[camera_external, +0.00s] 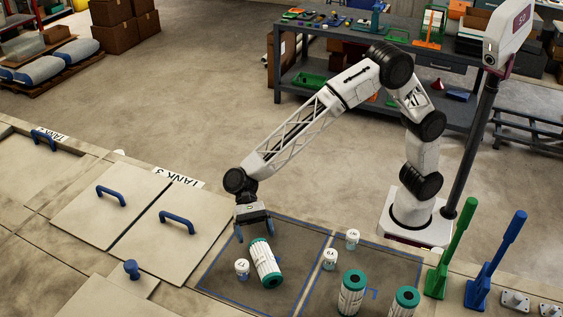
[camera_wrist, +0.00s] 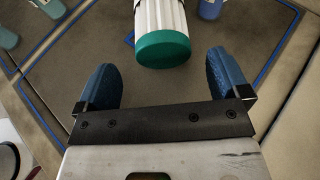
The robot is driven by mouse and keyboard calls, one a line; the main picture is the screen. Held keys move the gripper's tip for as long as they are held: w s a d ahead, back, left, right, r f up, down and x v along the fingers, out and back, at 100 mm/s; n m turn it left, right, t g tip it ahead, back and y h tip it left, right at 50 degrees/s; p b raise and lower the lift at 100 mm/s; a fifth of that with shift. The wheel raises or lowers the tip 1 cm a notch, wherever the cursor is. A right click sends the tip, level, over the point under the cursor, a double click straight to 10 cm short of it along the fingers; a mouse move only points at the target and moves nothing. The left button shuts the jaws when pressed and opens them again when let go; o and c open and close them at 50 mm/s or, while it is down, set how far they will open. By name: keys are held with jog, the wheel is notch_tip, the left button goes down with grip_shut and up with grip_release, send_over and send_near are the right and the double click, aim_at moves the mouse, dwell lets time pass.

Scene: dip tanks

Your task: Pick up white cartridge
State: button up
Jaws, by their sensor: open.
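A white cartridge (camera_external: 264,258) with green end caps lies tilted on its side on the blue-outlined dark mat, below my gripper in the external view. Its white pleated body (camera_wrist: 160,16) and near green cap (camera_wrist: 162,50) show at the top of the wrist view. My gripper (camera_external: 256,231) points down with its two blue fingers spread and nothing held. In the wrist view the cap lies ahead of the gap between the fingers (camera_wrist: 162,75); no contact shows. Two similar cartridges stand upright at right, one (camera_external: 351,295) left of the other (camera_external: 404,303).
A small white numbered jar (camera_external: 241,268) stands close left of the lying cartridge. Two more jars (camera_external: 330,259) (camera_external: 352,239) stand to the right. Tank lids with blue handles (camera_external: 176,221) lie left. Green (camera_external: 457,246) and blue (camera_external: 497,262) levers rise at right.

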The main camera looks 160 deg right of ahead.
aim_at(259, 248)
jog(key=shift+w+a, duration=0.15)
jog(key=shift+w, duration=0.05)
jog(key=shift+x, duration=2.5)
jog(key=shift+c, duration=0.4)
jog(key=c, duration=1)
jog(key=shift+r, duration=5)
